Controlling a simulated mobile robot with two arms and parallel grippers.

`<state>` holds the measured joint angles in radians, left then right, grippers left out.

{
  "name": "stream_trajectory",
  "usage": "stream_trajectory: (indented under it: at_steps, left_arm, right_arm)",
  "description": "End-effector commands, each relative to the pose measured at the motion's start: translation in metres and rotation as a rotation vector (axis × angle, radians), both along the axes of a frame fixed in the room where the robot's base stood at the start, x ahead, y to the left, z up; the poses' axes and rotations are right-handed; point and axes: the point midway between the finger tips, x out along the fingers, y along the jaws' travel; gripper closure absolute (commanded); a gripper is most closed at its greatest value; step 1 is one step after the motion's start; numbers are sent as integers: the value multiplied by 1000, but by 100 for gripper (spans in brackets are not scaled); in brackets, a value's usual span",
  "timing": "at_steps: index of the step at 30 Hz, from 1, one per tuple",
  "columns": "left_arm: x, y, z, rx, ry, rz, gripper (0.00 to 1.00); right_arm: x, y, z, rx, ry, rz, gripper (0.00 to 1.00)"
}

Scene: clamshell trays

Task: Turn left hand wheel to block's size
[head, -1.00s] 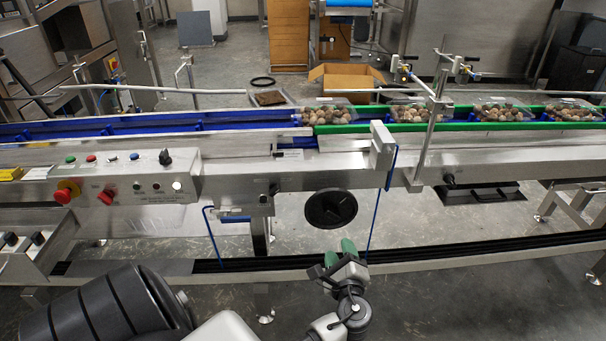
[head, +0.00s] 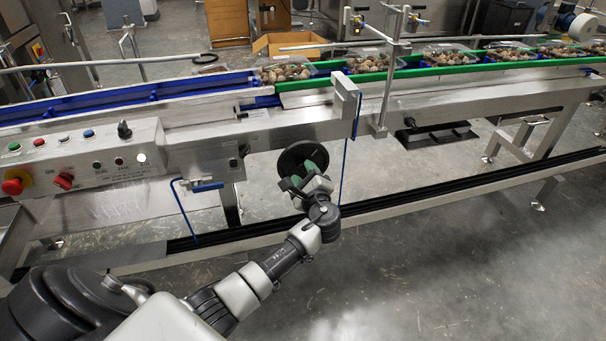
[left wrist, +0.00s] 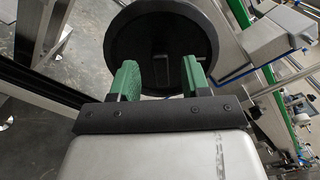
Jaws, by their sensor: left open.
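The black round hand wheel (head: 294,153) hangs below the conveyor's steel frame. It fills the top of the left wrist view (left wrist: 160,18), where a raised bar crosses its middle. My left gripper (head: 302,176) is open in front of the wheel, its green fingers pointing at its face. My right gripper is out of view.
A control panel (head: 80,150) with buttons and knobs is at the left. Clear trays of round produce (head: 366,63) line the green-edged conveyor. A blue cord (head: 344,170) hangs right of the wheel. A low rail (head: 420,197) runs below, with open floor in front.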

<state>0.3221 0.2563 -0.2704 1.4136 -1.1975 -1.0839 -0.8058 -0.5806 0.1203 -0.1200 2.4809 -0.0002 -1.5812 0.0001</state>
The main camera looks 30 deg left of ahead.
Motion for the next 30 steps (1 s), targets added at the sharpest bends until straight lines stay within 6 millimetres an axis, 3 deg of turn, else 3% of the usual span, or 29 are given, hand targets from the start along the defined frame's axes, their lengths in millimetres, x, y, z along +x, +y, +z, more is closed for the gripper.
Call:
stream_trajectory:
  at_steps: [13,22,30]
  left_arm:
    - [8,10,0,-1,0,1,53]
    - [8,9,0,-1,0,1,99]
    - [8,9,0,1,2,1,100]
  right_arm:
    - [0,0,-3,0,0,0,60]
    - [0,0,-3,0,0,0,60]
    - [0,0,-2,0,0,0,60]
